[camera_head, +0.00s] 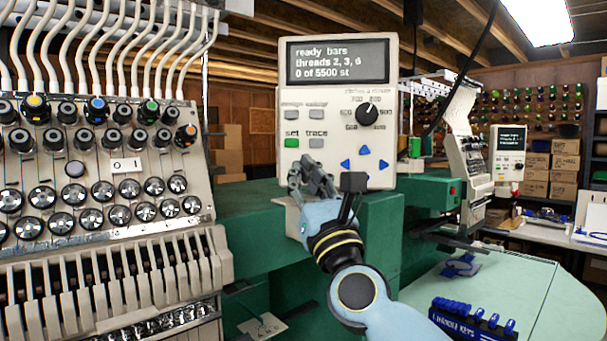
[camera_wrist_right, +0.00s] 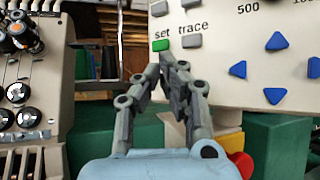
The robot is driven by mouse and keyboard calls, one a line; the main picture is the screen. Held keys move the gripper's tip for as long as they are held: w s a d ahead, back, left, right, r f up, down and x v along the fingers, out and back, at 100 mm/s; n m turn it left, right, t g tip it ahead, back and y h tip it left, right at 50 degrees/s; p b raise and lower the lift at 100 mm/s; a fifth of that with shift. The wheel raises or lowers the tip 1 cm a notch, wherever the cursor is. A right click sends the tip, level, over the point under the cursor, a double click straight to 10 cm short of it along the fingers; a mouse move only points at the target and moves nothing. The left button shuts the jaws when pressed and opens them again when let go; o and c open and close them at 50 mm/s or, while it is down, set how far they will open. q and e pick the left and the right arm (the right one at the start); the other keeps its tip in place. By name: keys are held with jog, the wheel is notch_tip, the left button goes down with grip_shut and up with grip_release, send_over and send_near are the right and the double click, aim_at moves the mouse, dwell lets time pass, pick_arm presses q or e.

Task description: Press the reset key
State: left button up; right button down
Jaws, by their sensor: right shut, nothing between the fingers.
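The control panel (camera_head: 337,165) is a pale box with a lit screen (camera_head: 337,62) reading "ready bars, threads 2, 3, 6, 0 of 5500 st". A green key (camera_head: 292,143) sits under the word "set", and a grey key (camera_head: 316,143) under "trace". Two more grey keys are above them; I cannot read a key marked "reset". My right gripper (camera_head: 312,168) is shut and empty, just below the green key. In the right wrist view its fingertips (camera_wrist_right: 172,62) are close under the green key (camera_wrist_right: 160,45); I cannot tell whether they touch. My left gripper is out of view.
A dial (camera_head: 367,112) and several blue arrow keys (camera_head: 364,150) are on the panel's right. A red and yellow part (camera_wrist_right: 242,163) shows low beside my gripper. The thread-head machine (camera_head: 95,190) fills the left. A green housing (camera_head: 375,235) is under the panel.

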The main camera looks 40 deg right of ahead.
jog(key=s+a+b, duration=0.1)
jog(key=s+a, duration=0.2)
jog(key=shift+s+a+b, duration=0.3)
dwell(0.8)
